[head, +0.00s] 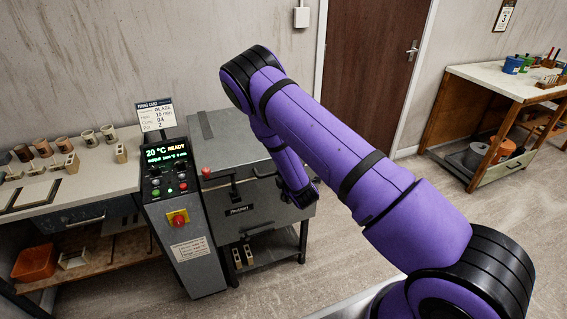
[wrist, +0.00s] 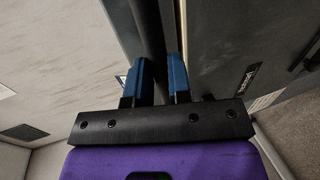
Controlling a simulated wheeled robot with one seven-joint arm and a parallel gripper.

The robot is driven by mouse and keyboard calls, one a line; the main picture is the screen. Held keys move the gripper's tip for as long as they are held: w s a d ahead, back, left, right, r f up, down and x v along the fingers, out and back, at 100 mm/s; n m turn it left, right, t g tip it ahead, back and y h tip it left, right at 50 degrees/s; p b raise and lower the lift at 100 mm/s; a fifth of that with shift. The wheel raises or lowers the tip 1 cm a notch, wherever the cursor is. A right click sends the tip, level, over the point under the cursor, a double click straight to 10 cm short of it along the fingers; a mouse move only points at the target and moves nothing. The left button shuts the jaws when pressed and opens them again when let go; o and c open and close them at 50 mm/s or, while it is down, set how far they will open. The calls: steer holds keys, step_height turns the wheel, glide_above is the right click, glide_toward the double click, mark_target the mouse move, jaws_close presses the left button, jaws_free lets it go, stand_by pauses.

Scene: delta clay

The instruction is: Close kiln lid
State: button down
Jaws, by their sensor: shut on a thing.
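The kiln (head: 229,213) is a dark grey box on a stand, left of centre in the head view. Its grey lid (head: 222,147) lies across the top, flat or nearly flat; I cannot tell whether a gap is left at the seam. My gripper (head: 303,197) is at the kiln's front right edge in the head view, partly hidden by my arm. In the wrist view, my gripper's blue fingers (wrist: 159,80) are shut on a dark bar (wrist: 148,30), which looks like the lid handle. The kiln front with its label plate (wrist: 240,78) is right of it.
A control box (head: 180,220) with a lit display and a red knob stands left of the kiln. A bench with pots (head: 75,200) is farther left. A brown door (head: 375,65) and a worktable (head: 500,85) are at right. Floor before the door is clear.

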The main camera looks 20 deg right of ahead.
steer(key=c, duration=1.8)
jaws_free()
steer(key=shift+s+f, duration=0.15)
steer(key=shift+f, duration=0.65)
steer(key=shift+s+f, duration=0.1)
steer(key=shift+f, duration=0.7)
steer(key=shift+c, duration=0.2)
steer(key=shift+o, duration=0.2)
steer(key=shift+a, duration=0.1)
steer(key=o, duration=0.8)
steer(key=shift+f, duration=0.15)
steer(key=shift+s, duration=0.15)
steer(key=shift+c, duration=0.3)
steer(key=v, duration=1)
steer(key=shift+t, duration=0.3)
